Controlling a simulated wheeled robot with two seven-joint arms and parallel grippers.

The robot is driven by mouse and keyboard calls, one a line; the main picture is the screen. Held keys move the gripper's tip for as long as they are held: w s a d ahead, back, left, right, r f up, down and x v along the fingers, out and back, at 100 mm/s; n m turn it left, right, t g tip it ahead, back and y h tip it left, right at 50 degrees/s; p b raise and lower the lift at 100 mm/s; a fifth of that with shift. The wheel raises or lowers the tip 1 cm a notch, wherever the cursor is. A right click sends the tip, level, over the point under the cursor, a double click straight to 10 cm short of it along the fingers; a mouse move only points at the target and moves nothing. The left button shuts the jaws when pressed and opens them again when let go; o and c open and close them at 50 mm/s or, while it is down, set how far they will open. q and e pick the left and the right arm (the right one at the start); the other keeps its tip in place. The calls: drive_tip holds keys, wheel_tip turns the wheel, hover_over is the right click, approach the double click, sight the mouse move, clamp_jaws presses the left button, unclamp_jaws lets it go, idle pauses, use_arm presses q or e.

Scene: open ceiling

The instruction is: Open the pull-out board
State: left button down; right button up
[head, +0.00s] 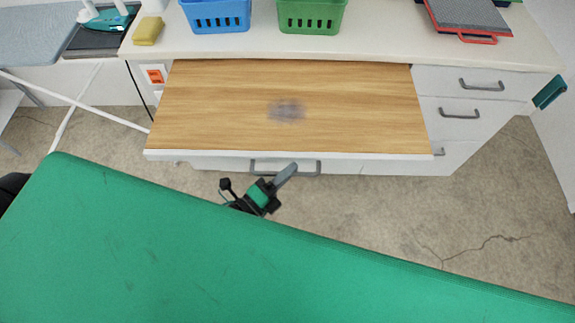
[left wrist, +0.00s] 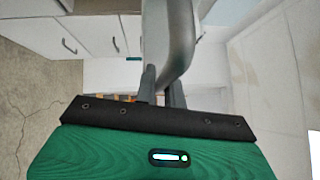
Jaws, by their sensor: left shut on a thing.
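The pull-out board (head: 210,110) is a wood-grain panel with a pale front edge. It stands well out from under the white counter in the head view, with a dark smudge at its middle. A grey bar handle (head: 262,167) is below its front edge. My left gripper (head: 287,174) is at the handle. In the left wrist view the grey handle bar (left wrist: 178,30) runs between the fingers of the left gripper (left wrist: 161,82), which is shut on it. Its fingertips are partly hidden. My right gripper is not in view.
The white counter (head: 385,45) carries a blue basket (head: 220,16), a green basket (head: 312,16) and a yellow sponge (head: 148,31). Drawers with grey handles (head: 459,113) are to the right. Bare concrete floor (head: 400,215) lies in front. An ironing board (head: 35,35) stands at far left.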

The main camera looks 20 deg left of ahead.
use_arm(q)
drive_tip(key=c, duration=1.5)
unclamp_jaws()
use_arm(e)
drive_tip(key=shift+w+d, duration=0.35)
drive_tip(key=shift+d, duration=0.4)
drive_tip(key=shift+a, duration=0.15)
